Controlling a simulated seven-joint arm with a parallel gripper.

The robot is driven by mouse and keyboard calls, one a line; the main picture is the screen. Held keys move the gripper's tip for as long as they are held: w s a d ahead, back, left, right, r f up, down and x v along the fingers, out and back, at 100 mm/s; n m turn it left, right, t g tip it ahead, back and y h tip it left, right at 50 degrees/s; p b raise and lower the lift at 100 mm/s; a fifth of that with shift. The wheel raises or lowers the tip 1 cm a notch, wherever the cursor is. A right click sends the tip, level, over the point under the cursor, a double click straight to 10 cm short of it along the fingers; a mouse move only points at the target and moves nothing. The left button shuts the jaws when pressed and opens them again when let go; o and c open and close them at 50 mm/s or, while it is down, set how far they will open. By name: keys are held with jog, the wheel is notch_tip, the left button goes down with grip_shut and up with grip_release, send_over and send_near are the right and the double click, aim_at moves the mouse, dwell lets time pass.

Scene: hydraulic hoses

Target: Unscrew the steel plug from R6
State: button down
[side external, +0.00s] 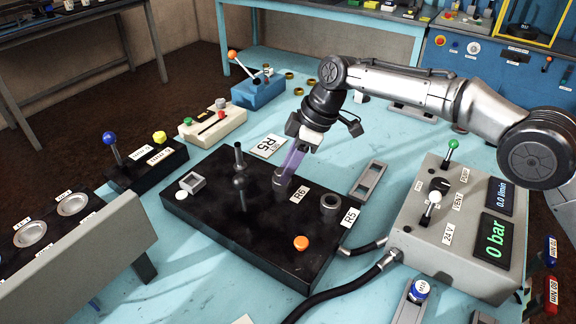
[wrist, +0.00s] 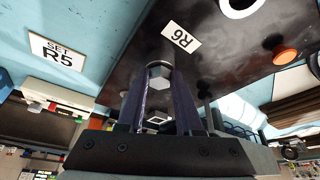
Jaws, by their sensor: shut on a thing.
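The R6 port (side external: 283,188) is a grey round socket on the black block (side external: 200,215), beside the label R6 (side external: 299,197). My gripper (side external: 287,172) reaches down to it at a slant, with its purple-tinted fingers shut at the top of the port. In the wrist view, the fingers (wrist: 160,84) close on a grey hex-headed steel plug (wrist: 162,76) inside the port's round rim. The R6 label (wrist: 180,38) shows just beyond it. How far the plug sits in the thread is hidden.
An open round port (side external: 330,205) marked R5 stands to the right. An upright steel post (side external: 239,165) stands left of my gripper. An orange knob (side external: 301,243) is near the block's front. A grey control box (side external: 460,230) with gauges stands at right. Black hoses (side external: 345,285) run from it.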

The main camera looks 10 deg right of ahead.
jog(key=c, duration=0.5)
grip_release()
jog(key=v, duration=1.4)
jog(key=shift+d+f, duration=0.1)
